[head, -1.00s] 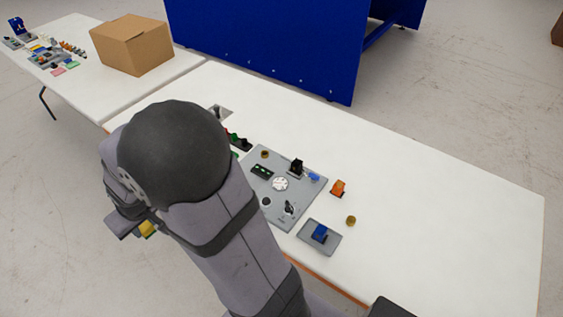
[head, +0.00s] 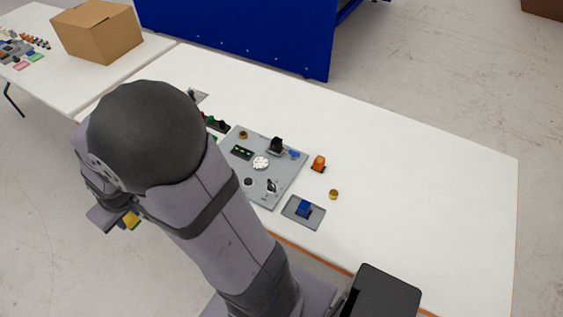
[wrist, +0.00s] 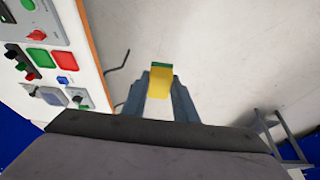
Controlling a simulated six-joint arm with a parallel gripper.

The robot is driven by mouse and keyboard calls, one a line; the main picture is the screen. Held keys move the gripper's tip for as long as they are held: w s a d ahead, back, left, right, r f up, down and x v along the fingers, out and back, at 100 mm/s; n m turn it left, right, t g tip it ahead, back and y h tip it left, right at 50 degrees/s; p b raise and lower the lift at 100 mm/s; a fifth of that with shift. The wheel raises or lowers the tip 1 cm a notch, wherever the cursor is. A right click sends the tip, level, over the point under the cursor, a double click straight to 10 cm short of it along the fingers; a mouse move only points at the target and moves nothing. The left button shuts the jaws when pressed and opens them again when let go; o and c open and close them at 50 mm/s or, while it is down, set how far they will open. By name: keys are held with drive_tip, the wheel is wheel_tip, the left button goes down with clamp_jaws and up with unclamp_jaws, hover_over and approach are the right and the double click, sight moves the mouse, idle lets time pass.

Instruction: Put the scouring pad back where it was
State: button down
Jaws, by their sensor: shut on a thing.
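The scouring pad is a small block, yellow with a green layer at its far edge. In the wrist view the pad (wrist: 159,88) sits between the two fingers of my gripper (wrist: 161,78), which is shut on it. Bare floor shows behind the pad, and the white table (wrist: 92,60) lies to the left of the gripper. In the head view a bit of the yellow pad (head: 131,220) shows at the lower left, beyond the table's front edge. My arm hides most of the gripper there.
A grey panel (head: 285,173) with switches and a dial lies on the white table (head: 420,190). The table's right half is clear. A cardboard box (head: 97,32) stands on the farther table.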

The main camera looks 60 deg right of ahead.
drive_tip(key=s+d+f+m+h+b, duration=0.1)
drive_tip(key=s+d+f+m+b, duration=0.2)
drive_tip(key=d, duration=0.6)
drive_tip(key=s+d+f+m+g+h+b, duration=0.1)
drive_tip(key=s+d+f+m+b, duration=0.25)
drive_tip(key=d, duration=0.55)
drive_tip(key=s+d+f+m+h+b, duration=0.15)
drive_tip(key=s+d, duration=0.25)
drive_tip(key=d, duration=0.6)
drive_tip(key=s+d+f+m+g+h+b, duration=0.1)
drive_tip(key=s+d+m+g+b, duration=0.2)
drive_tip(key=s+d+m, duration=0.6)
drive_tip(key=s+d+b, duration=0.2)
drive_tip(key=s+d, duration=0.4)
drive_tip(key=s, duration=0.3)
drive_tip(key=shift+s+d+m+g+b, duration=0.15)
drive_tip(key=shift+d+m+g+b, duration=0.15)
drive_tip(key=shift+b, duration=0.1)
drive_tip(key=shift+f, duration=0.1)
drive_tip(key=shift+f+b, duration=0.45)
drive_tip(key=shift+f, duration=4.55)
drive_tip(key=shift+f, duration=0.15)
